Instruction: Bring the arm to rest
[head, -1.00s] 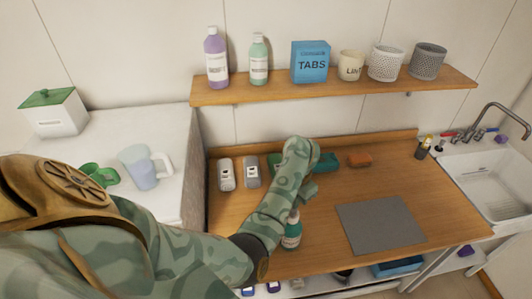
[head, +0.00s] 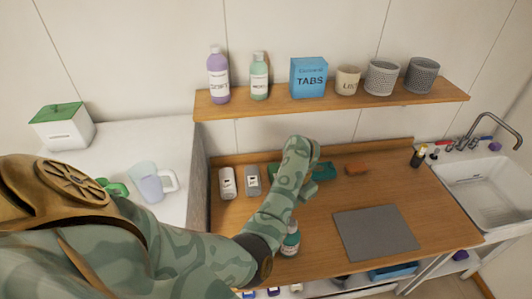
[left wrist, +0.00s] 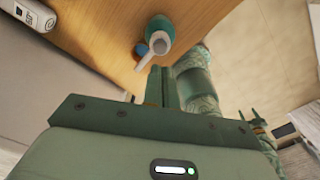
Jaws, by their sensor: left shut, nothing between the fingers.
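My left arm comes in from the left of the head view and reaches over the wooden counter (head: 390,185). My left gripper (head: 308,188) is over the counter's middle, partly hidden by its own wrist. In the left wrist view its fingers (left wrist: 163,74) are together with nothing between them. A teal bottle (head: 291,241) stands on the counter beneath my forearm, partly covered by it. A teal bottle with a white nozzle (left wrist: 160,35) shows beyond the fingertips in the left wrist view, apart from them.
A grey mat (head: 375,233) lies right, before the sink (head: 490,190). A shelf (head: 340,104) holds containers above. A jug (head: 150,185) stands left.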

